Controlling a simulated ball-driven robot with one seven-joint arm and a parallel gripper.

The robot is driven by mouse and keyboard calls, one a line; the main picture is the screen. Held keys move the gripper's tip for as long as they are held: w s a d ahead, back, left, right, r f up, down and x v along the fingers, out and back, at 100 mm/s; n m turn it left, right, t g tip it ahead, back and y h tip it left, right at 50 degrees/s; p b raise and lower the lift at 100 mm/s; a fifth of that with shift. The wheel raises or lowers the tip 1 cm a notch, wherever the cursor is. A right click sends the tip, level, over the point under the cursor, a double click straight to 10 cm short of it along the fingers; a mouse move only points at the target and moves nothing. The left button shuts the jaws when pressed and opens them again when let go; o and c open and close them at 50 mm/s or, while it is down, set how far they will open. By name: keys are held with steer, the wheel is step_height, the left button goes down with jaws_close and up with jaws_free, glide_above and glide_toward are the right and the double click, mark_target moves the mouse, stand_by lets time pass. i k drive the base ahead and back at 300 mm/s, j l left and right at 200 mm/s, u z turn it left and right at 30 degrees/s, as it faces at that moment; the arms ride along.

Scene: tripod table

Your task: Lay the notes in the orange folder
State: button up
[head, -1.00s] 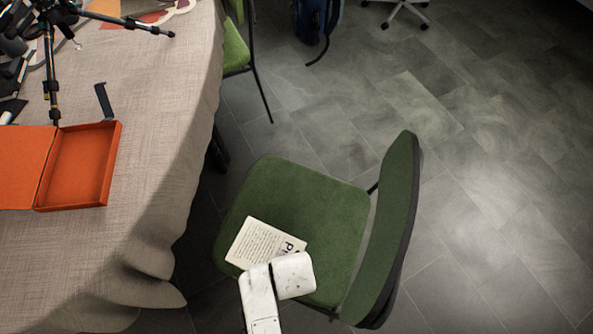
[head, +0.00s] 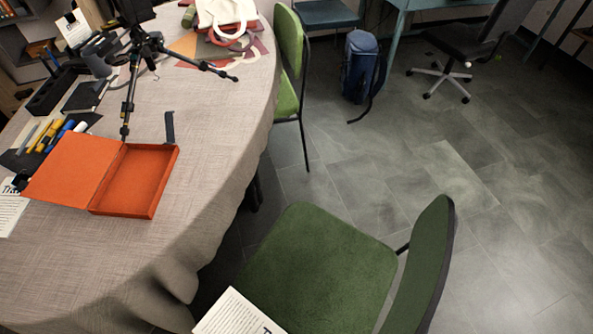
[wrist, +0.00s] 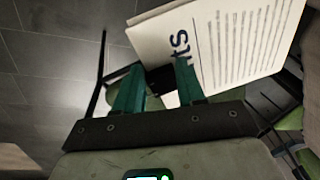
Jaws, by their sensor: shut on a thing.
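The orange folder (head: 150,205) lies open on the cloth-covered table, its shallow tray on the right and its lid (head: 72,168) folded out to the left. The tray looks empty. The notes (head: 236,314), a printed white sheet or booklet, show at the bottom edge of the head view, in front of the green chair seat. In the wrist view the notes (wrist: 235,45) stretch up and right from my gripper (wrist: 162,72), whose green fingers are shut on their edge. My gripper is out of the head view.
A black tripod (head: 133,85) stands on the table behind the folder, with a dark strip (head: 169,127) near the tray. Pens (head: 50,135) and another printed sheet (head: 10,208) lie left. The green chair (head: 320,260) stands right of the table (head: 215,150).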

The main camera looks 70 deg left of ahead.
mark_target(139, 180)
steer(key=k+l, duration=0.65)
steer(key=l, duration=0.1)
